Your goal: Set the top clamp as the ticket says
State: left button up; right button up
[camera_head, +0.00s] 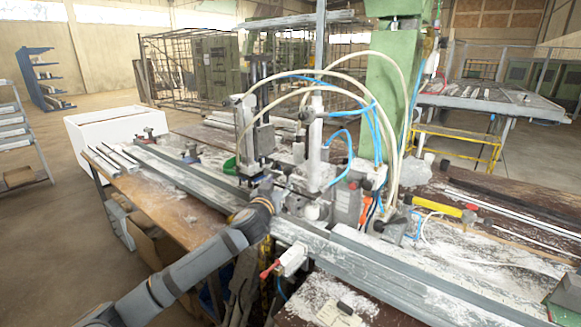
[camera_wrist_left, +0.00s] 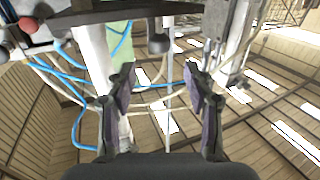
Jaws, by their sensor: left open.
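The clamp station stands mid-bench in the head view. It has an upright pale cylinder (camera_head: 314,150) with hoses and a grey upright unit (camera_head: 245,130) to its left. I cannot tell for sure which part is the top clamp. My left gripper (camera_head: 272,192) is low in front of these uprights, above the long profiles. In the left wrist view the gripper (camera_wrist_left: 159,72) is open, with nothing between its fingers. A dark knob (camera_wrist_left: 158,43) hangs ahead, just above the fingertips in the picture. A small pale card (camera_head: 338,315) lies at the front; no writing is readable.
Long grey profiles (camera_head: 390,280) run across the bench. A red-handled lever (camera_head: 270,270) sticks out in front. Blue and white hoses (camera_head: 375,110) loop over the station, beside a green column (camera_head: 385,80). A white box (camera_head: 100,130) stands behind left.

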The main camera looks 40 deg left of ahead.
aim_at(287, 171)
pick_arm(q)
jog(key=p+x, duration=0.4)
jog(key=x, duration=0.5)
jog(key=shift+w+r, duration=0.15)
jog(key=shift+w, duration=0.1)
jog(key=shift+w+a, duration=0.1)
jog(key=shift+w, duration=0.1)
jog(key=c, duration=0.9)
grip_shut()
pick_arm(e)
jog(key=s+r, duration=0.1)
jog(key=r, duration=0.1)
jog(key=s+r, duration=0.1)
jog(key=shift+s+d+r, duration=0.35)
jog(key=shift+d+r, duration=0.05)
